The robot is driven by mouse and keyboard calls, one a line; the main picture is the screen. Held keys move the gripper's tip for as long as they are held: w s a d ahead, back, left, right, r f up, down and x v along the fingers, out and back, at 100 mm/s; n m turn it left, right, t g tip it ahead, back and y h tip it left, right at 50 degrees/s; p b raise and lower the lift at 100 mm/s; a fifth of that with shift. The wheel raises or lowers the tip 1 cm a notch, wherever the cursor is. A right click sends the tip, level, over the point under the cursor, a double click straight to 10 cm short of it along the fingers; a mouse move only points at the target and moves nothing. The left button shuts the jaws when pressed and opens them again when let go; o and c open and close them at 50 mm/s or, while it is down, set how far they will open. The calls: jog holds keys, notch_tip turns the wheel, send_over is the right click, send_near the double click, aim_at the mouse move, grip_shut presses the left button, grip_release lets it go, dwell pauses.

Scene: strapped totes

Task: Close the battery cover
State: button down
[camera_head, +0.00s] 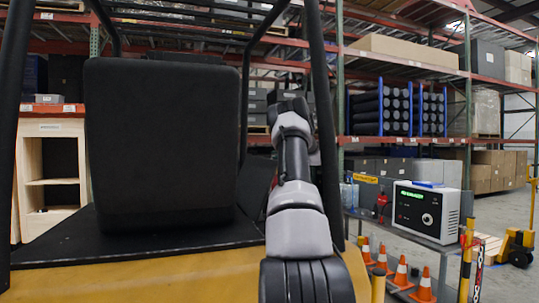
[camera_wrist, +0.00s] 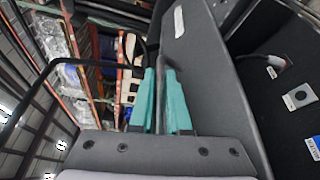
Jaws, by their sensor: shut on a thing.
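In the wrist view, my gripper (camera_wrist: 160,74) has two teal fingers, closed around a thin grey bar (camera_wrist: 164,62). The bar runs alongside a large dark grey panel, which seems to be the battery cover (camera_wrist: 205,75). The panel carries a white label and stands tilted, apart from the dark recess at right. In the head view, a dark slanted panel (camera_head: 257,188) beside the seat may be the same cover. My arm partly hides that area, and my fingers do not show there.
A black seat (camera_head: 160,140) stands on the yellow truck body (camera_head: 150,275), among black frame posts (camera_head: 324,120). Orange cones (camera_head: 424,287) and a white box (camera_head: 426,210) are at right.

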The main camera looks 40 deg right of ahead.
dwell(0.3)
jog(key=c, duration=0.9)
grip_release()
